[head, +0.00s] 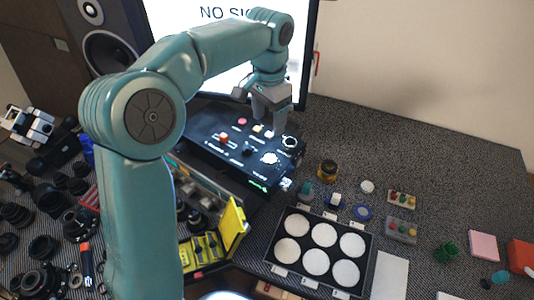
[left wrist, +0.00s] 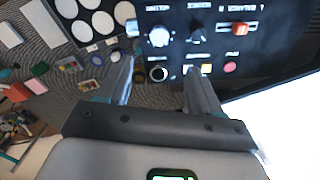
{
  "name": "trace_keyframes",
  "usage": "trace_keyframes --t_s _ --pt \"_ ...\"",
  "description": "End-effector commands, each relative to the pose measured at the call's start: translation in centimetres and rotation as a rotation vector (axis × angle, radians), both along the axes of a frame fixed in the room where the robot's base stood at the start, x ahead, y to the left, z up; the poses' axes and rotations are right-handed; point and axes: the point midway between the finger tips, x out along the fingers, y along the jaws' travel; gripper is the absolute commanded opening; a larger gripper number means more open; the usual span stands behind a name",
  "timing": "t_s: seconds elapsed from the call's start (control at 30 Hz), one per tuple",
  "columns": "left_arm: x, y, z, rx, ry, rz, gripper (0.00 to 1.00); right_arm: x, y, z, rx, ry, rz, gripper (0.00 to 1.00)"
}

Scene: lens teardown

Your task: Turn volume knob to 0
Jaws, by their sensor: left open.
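A black control panel (head: 205,150) lies below the monitor. It carries a white round knob (head: 270,158), a black knob (head: 248,150), a red slider (head: 223,137) and a dark round socket with a pale ring (head: 289,142). The labels are too small to tell surely which knob is volume. My left gripper (head: 268,125) is open and empty over the panel's back right part, pointing down. In the left wrist view its fingertips (left wrist: 160,68) lie either side of the ringed socket (left wrist: 158,73); the white knob (left wrist: 158,36) and black knob (left wrist: 197,33) are beyond them.
Pink, yellow and white buttons sit near the fingers. The monitor (head: 225,45) stands close behind my gripper. A black tray with several white discs (head: 288,250) and small parts lie right of the panel. A yellow-edged case (head: 232,228) stands in front.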

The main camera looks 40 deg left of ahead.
Motion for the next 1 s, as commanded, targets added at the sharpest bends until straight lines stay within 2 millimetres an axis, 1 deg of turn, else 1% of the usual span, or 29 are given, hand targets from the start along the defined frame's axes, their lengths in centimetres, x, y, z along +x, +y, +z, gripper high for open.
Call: trace_keyframes --t_s 0.03,0.3,0.5,0.6,0.7,0.8,1.0 --pt "-0.2 0.0 -1.1 -0.001 0.005 -0.001 0.65 0.0 0.0 -0.1 0.0 0.0 0.0 0.43" --pt "-0.1 0.1 -7.5 0.0 0.006 0.0 0.65 0.0 0.0 0.4 0.0 0.0 0.0 0.43" --pt "0.0 0.2 -11.7 -0.001 0.005 -0.001 0.65 0.0 0.0 0.9 0.0 0.0 0.0 0.43" --pt "0.1 0.3 -13.1 0.0 0.003 0.0 0.65 0.0 0.0 1.1 0.0 0.0 0.0 0.43" --pt "0.2 0.4 -14.1 0.0 0.002 0.0 0.65 0.0 0.0 1.1 0.0 0.0 0.0 0.43" --pt "0.2 0.4 -14.5 -0.001 0.0 0.0 0.65 0.0 0.0 1.2 0.0 0.0 0.0 0.43" --pt "0.2 0.4 -14.6 0.0 0.0 0.0 0.65 0.0 0.0 1.1 0.0 0.0 0.0 0.43"
